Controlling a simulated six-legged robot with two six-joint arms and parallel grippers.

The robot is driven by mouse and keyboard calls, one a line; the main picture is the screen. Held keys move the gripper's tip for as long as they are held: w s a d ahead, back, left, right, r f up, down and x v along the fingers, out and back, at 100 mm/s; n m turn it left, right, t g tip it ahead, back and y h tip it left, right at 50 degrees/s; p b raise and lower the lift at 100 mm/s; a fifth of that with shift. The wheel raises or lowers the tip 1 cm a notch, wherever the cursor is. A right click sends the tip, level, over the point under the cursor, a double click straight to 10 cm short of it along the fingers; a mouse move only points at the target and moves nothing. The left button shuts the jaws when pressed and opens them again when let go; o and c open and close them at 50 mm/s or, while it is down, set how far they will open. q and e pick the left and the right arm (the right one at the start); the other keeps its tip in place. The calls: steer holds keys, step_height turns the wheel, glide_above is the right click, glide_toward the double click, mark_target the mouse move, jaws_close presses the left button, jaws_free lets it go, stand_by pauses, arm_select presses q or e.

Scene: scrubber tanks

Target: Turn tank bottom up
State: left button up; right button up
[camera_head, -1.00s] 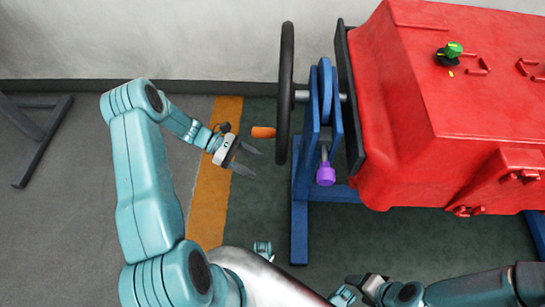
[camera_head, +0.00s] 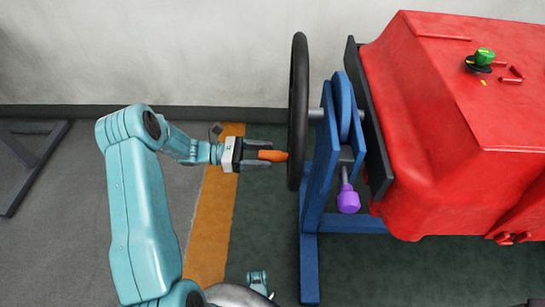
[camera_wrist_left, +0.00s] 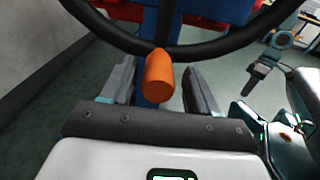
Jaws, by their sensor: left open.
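The red tank (camera_head: 425,120) lies at the right in the head view, held in a blue stand (camera_head: 318,190). A black handwheel (camera_head: 299,110) stands upright on the tank's axle at its left side. An orange handle (camera_head: 272,155) sticks out from the wheel toward my left gripper (camera_head: 262,156). My left gripper is open, and its two fingers lie on either side of the handle. In the left wrist view the handle (camera_wrist_left: 159,73) stands between the open fingers (camera_wrist_left: 157,88), with gaps on both sides.
A purple knob (camera_head: 348,200) sits on the stand below the axle. A green-topped valve (camera_head: 484,57) is on the tank. A grey wall runs behind. A dark frame (camera_head: 35,165) stands at the far left. The floor around the orange stripe (camera_head: 213,215) is clear.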

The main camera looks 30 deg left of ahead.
mark_target(287, 157)
arm_select(q)
steer(key=shift+x, duration=1.65)
jaws_close()
steer(key=shift+s, duration=0.1)
